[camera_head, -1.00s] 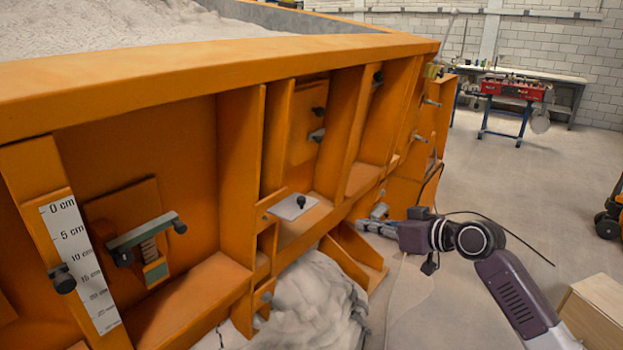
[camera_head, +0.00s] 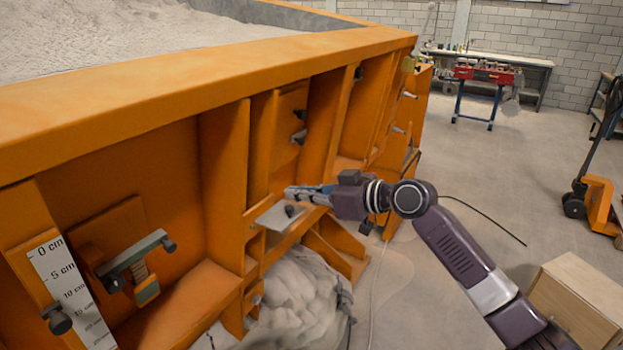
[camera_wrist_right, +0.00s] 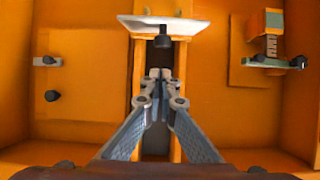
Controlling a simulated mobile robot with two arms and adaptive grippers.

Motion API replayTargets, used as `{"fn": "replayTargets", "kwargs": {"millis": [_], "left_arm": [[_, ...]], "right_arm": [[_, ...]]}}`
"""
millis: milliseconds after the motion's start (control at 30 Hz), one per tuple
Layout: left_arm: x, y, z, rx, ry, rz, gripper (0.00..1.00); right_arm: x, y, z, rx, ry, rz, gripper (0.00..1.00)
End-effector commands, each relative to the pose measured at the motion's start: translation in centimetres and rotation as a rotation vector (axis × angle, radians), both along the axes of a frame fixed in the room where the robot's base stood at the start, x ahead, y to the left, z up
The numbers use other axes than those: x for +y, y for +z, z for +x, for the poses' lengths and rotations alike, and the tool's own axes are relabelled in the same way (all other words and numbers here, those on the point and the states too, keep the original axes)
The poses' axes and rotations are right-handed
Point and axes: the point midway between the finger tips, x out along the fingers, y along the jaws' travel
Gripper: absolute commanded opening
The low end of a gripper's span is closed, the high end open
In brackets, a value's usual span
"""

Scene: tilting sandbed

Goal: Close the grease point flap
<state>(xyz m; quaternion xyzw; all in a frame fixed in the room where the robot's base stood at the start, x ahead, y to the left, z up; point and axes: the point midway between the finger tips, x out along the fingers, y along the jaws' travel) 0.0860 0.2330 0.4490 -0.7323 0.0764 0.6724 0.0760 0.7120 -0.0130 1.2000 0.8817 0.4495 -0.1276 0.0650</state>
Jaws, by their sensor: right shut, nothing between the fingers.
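The grease point flap looks to be the pale grey plate (camera_head: 273,219) with a small black knob, sticking out from the orange side wall in the head view. In the right wrist view the plate (camera_wrist_right: 140,26) is at the top, its dark knob hanging in front of a narrow orange-sided slot. My right gripper (camera_head: 288,193) is shut and empty, its fingertips beside the plate's far edge in the head view. In the wrist view the closed fingertips (camera_wrist_right: 160,74) lie just below the knob; I cannot tell whether they touch anything. My left gripper is out of view.
The orange sandbed wall has ribs, knobs and a latch bar (camera_head: 135,252) beside a centimetre scale (camera_head: 70,285). A grey-white heap (camera_head: 300,300) lies below the plate. A wooden box (camera_head: 570,300) and an orange pallet truck (camera_head: 597,200) stand right. Floor between is open.

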Motion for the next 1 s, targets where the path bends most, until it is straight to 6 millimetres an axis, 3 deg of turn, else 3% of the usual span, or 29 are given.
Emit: {"fn": "replayTargets", "kwargs": {"millis": [200,633,1000], "left_arm": [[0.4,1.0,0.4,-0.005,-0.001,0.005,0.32],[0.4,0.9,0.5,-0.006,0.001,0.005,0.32],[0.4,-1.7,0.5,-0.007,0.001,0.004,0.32]], "right_arm": [[-0.2,-2.1,-0.1,0.002,-0.001,-0.001,0.0],[-0.2,-2.6,-0.1,-0.001,-0.001,0.001,0.0],[-0.3,-3.4,-0.2,-0.027,0.0,0.039,0.0]]}}
